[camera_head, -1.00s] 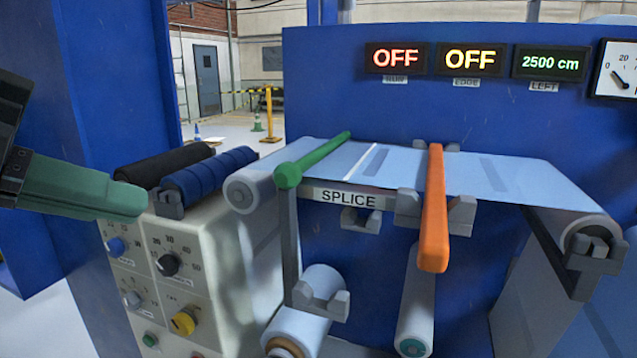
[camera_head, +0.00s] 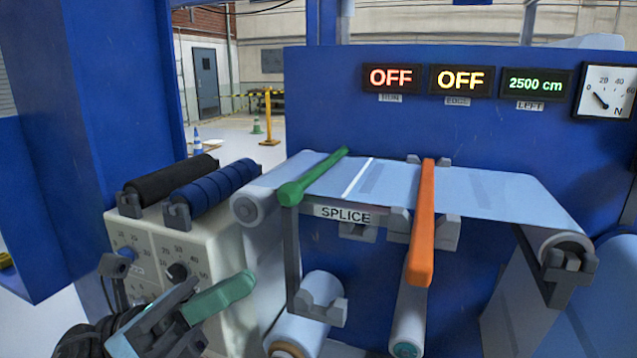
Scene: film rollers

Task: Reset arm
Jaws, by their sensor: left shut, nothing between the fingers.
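My left gripper (camera_head: 222,297) is at the lower left in the head view, with its green fingers shut and nothing between them. It is in front of the cream control box (camera_head: 128,217) and hides part of its lower front, including lower knobs and buttons. The gripper points up and to the right. I cannot tell whether it touches the box. My right gripper is not in view.
A black roller (camera_head: 170,180) and a blue roller (camera_head: 213,187) lie on the box. Film rolls (camera_head: 410,320) hang below. A blue panel carries displays (camera_head: 459,80).

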